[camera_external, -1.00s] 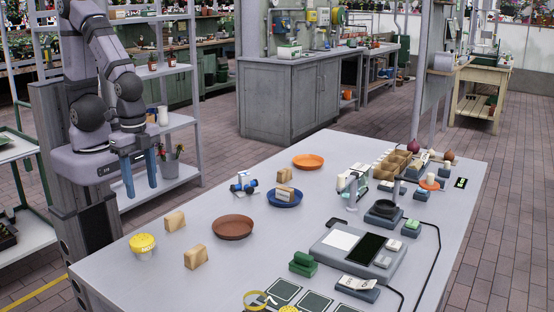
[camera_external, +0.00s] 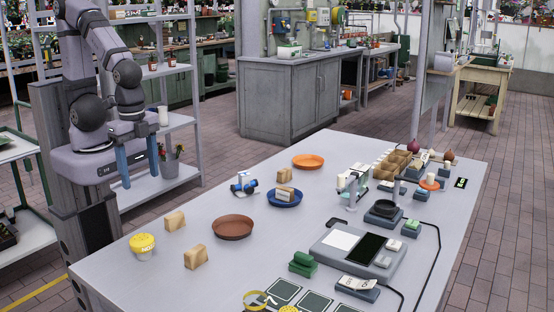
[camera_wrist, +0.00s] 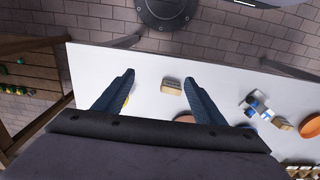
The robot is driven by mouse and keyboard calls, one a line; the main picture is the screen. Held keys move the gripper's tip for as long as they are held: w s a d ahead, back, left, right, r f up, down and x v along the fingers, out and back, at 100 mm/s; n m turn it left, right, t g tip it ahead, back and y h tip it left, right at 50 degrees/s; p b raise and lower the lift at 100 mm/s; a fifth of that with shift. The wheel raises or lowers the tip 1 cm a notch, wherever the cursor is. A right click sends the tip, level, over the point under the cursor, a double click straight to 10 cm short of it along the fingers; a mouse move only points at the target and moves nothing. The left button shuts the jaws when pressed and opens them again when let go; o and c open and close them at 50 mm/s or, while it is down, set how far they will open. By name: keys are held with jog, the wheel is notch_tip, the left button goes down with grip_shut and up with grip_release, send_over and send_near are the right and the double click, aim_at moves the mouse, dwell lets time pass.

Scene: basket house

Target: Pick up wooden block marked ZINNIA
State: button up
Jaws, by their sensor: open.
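One (camera_external: 174,220) stands at the near left of the table, one (camera_external: 195,256) stands closer to the camera, and one (camera_external: 284,191) rests on a blue plate (camera_external: 285,201). I cannot read ZINNIA on any of them. My gripper (camera_external: 140,183) is open and empty, fingers pointing down, above and beyond the table's left edge. In the wrist view a block with dark marking (camera_wrist: 172,86) lies between and just beyond my open fingertips (camera_wrist: 159,74); its lettering is too small to read.
A blue-and-white object (camera_external: 244,184) and an orange plate (camera_external: 308,161) stand farther back. A scale (camera_external: 358,250) and several small items fill the right side.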

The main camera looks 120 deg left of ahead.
jog(key=w+a+n+t+h+b, duration=0.2)
jog(key=w+a+n+h+b, duration=0.2)
jog(key=w+a+n+b, duration=0.8)
jog(key=w+a+n+t+h+p, duration=0.1)
jog(key=w+a+n+t, duration=0.3)
jog(key=a+n, duration=0.7)
jog(key=s+a+r+n+t+y+b, duration=0.15)
jog(key=s+a+n+t, duration=0.35)
jog(key=a, duration=0.7)
jog(key=s+a+n+t+y+b, duration=0.25)
jog(key=a+n, duration=0.45)
jog(key=a, duration=0.5)
send_near(282, 170)
jog(key=w, duration=0.2)
jog(key=a+f, duration=0.1)
jog(key=shift+w, duration=0.4)
jog(key=shift+f, duration=0.5)
jog(key=shift+p+x, duration=0.3)
jog(key=shift+x, duration=3.4)
jog(key=shift+d, duration=0.15)
jog(key=c, duration=1.1)
